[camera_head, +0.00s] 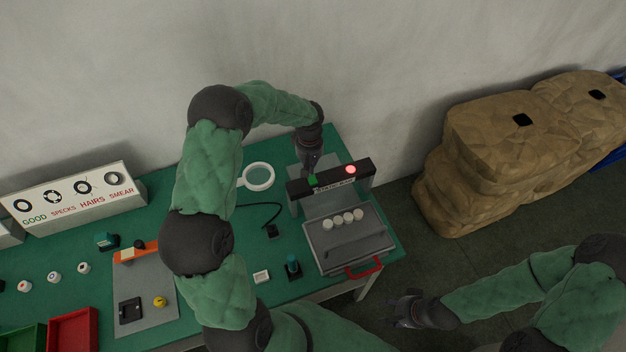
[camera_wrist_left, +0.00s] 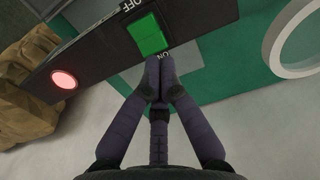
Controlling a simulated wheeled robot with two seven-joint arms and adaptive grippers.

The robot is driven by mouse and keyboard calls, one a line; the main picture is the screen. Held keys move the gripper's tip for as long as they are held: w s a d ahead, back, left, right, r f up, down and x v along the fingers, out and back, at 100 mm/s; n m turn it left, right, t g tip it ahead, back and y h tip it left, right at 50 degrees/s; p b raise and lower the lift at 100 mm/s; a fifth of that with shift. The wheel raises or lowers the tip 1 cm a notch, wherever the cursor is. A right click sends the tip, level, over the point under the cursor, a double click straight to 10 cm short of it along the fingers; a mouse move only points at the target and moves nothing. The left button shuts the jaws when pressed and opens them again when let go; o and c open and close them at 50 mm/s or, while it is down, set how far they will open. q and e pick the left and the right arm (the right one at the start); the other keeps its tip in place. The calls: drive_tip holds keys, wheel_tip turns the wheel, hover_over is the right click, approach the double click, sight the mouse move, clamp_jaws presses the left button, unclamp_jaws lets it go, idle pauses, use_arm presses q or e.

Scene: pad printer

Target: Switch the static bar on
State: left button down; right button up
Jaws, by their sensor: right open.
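The static bar (camera_head: 331,179) is a dark beam standing over a grey tray unit at the right end of the green table. It bears a green rocker switch (camera_head: 312,180) and a glowing red lamp (camera_head: 351,169). In the left wrist view the switch (camera_wrist_left: 147,33) lies between the labels OFF and ON, and the lamp (camera_wrist_left: 64,79) glows red. My left gripper (camera_wrist_left: 157,66) is shut and empty, its fingertips together at the ON edge of the switch; I cannot tell if they touch. In the head view my left gripper (camera_head: 309,168) is above the bar. My right gripper (camera_head: 400,311) is open, away from the table.
The grey unit (camera_head: 347,247) holds several pale round pieces and has a red handle (camera_head: 363,268). A white ring (camera_head: 258,177) stands left of the bar. A sign board (camera_head: 72,197) and trays (camera_head: 73,330) are at the left. Brown rocks (camera_head: 500,140) lie right of the table.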

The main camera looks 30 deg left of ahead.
use_arm(q)
drive_tip(key=shift+f+b, duration=0.6)
drive_tip(key=shift+f, duration=0.05)
drive_tip(key=shift+r, duration=0.1)
drive_tip(key=shift+r+p, duration=1.05)
drive_tip(key=shift+r, duration=0.95)
wheel_tip(320, 180, up, 12)
drive_tip(key=shift+f, duration=0.15)
